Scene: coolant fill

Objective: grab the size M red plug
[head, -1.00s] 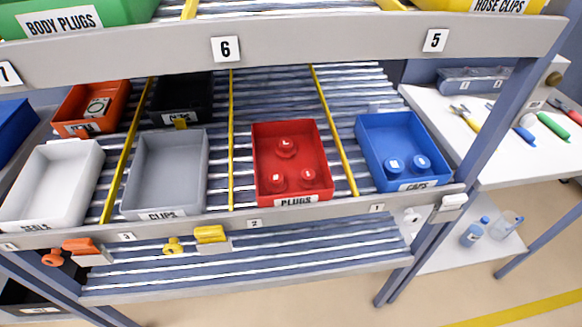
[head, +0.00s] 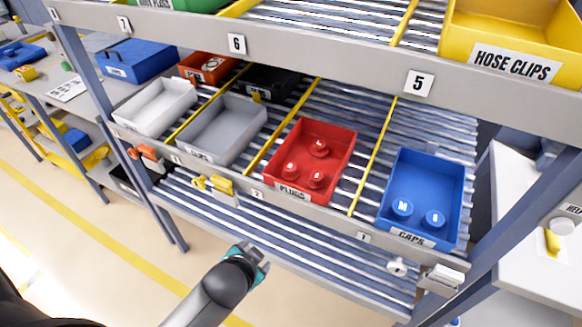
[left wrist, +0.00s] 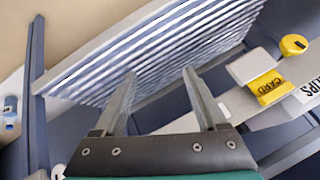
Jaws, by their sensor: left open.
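The red PLUGS bin (head: 337,178) sits on the sloped roller shelf in the head view, between yellow dividers. It holds three red plugs: one at the back (head: 320,148), one at the front left (head: 290,170) and one at the front right (head: 317,180). Their size letters are too small to read surely. My left gripper (head: 259,263) is below and in front of the shelf, well apart from the bin. In the left wrist view its two fingers (left wrist: 159,75) are spread and empty, facing a lower roller shelf. My right gripper is not seen.
A blue CAPS bin (head: 440,165) stands right of the plugs, a grey bin (head: 225,130) left. The shelf's front rail carries yellow (head: 215,185) and orange (head: 147,155) tags. An upper shelf rail (head: 330,65) overhangs the bins. Open floor lies left.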

